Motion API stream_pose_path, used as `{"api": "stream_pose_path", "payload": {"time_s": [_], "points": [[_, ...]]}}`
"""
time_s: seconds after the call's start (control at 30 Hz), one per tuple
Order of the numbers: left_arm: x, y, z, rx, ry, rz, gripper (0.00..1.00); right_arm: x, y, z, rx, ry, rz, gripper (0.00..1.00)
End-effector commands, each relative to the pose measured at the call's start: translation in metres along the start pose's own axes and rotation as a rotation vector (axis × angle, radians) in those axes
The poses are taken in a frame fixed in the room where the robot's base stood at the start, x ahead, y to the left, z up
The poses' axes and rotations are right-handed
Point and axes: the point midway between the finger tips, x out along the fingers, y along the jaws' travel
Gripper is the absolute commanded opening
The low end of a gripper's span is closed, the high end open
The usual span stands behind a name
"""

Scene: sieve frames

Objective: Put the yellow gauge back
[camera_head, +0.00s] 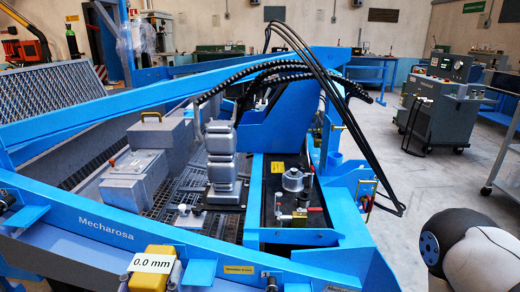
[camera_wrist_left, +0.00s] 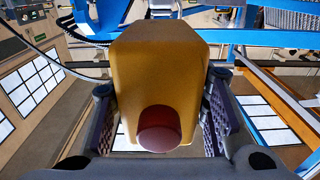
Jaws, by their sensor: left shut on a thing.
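The yellow gauge (camera_head: 157,251) is a block with a white display reading "0.0 mm", at the bottom left of the head view. My left gripper (camera_head: 151,276) is shut on it, with a dark finger on each side. In the left wrist view the gauge (camera_wrist_left: 158,70) fills the middle, with a round red button towards the camera. The left gripper's purple-padded fingers (camera_wrist_left: 160,115) flank it there. The gauge is in front of the blue frame's front beam; whether it touches the beam cannot be told. My right gripper is not in view.
The blue "Mecharosa" frame (camera_head: 110,222) surrounds a grey machine (camera_head: 222,165) on a perforated deck. A valve with red handles (camera_head: 300,212) stands on its right part. Black hoses (camera_head: 375,150) arch over the right side. A grey cabinet (camera_head: 435,110) stands beyond open floor.

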Motion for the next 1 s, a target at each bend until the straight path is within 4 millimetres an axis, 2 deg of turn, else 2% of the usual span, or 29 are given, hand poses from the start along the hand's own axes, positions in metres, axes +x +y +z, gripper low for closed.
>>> {"api": "stream_pose_path", "payload": {"time_s": [0.03, 0.17, 0.3, 0.53, 1.0], "points": [[0.000, -0.002, -0.012, 0.000, 0.012, -0.017, 0.00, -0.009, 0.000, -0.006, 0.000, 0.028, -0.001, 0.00], [-0.004, -0.002, -0.002, -0.003, -0.012, -0.026, 0.00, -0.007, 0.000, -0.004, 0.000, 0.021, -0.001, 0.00], [-0.029, 0.004, 0.017, -0.024, -0.038, -0.011, 0.00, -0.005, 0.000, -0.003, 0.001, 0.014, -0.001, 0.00], [-0.065, 0.001, 0.024, -0.009, -0.018, -0.021, 0.00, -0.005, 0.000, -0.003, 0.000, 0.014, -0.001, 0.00], [-0.072, -0.001, 0.023, 0.007, -0.005, -0.025, 0.00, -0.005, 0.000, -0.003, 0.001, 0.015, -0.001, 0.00]]}}
